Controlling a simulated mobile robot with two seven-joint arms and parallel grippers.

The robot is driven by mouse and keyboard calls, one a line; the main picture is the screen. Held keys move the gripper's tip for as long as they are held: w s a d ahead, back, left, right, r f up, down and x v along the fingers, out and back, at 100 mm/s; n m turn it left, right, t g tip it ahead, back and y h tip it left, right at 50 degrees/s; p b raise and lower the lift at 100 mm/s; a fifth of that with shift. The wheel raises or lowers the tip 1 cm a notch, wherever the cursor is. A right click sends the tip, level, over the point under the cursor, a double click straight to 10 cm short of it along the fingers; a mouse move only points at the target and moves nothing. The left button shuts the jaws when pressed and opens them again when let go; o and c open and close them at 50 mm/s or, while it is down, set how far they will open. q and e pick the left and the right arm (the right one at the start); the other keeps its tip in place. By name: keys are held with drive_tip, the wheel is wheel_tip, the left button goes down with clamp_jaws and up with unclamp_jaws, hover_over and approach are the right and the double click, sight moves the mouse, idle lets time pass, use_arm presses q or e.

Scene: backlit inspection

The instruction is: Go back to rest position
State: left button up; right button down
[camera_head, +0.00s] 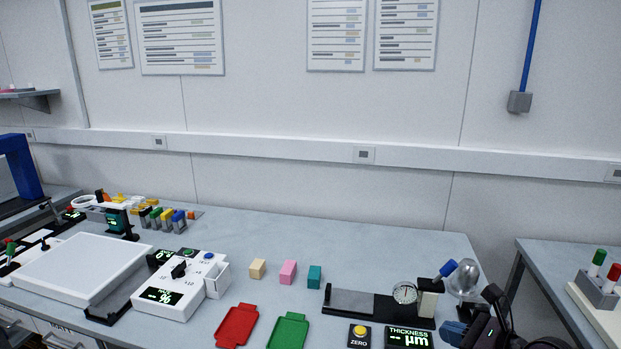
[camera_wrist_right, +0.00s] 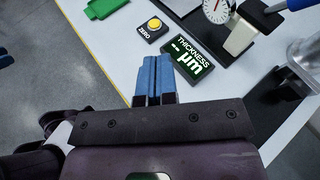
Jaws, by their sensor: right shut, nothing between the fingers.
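My right gripper (camera_head: 462,331) is at the lower right of the head view, by the front right part of the table. It also shows in the right wrist view (camera_wrist_right: 153,72), where its blue fingertips are together with nothing between them. It is beside the thickness display (camera_head: 408,338), which also shows in the wrist view (camera_wrist_right: 187,62). My left gripper is not in the head view.
A dial gauge stand (camera_head: 367,303) and a silver dome lamp (camera_head: 464,278) stand close to my right gripper. Tan (camera_head: 258,268), pink (camera_head: 288,272) and teal (camera_head: 314,277) blocks, a red tray (camera_head: 236,326) and a green tray (camera_head: 288,331) lie further left.

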wheel_tip(320, 180, up, 5)
drive_tip(key=m+t+y, duration=0.2)
drive_tip(key=m+t, duration=0.4)
drive_tip(key=m, duration=0.7)
drive_tip(key=s+d+f+m+h, duration=0.2)
drive_tip(key=f+m+h, duration=0.3)
drive_tip(key=m, duration=0.6)
drive_tip(key=s+d+f+m+h, duration=0.1)
drive_tip(key=s+f+m+h, duration=0.3)
drive_tip(key=m, duration=0.6)
drive_tip(key=s+a+f+m+g+h, duration=0.1)
drive_tip(key=s+a+f+m+g, duration=0.2)
drive_tip(key=s+f+m, duration=0.7)
drive_tip(key=s+f+g, duration=0.2)
drive_tip(key=s+f, duration=0.2)
drive_tip(key=f, duration=0.1)
drive_tip(key=shift+s+f+h, duration=0.3)
drive_tip(key=shift+f+h, duration=0.05)
drive_tip(key=shift+h, duration=0.05)
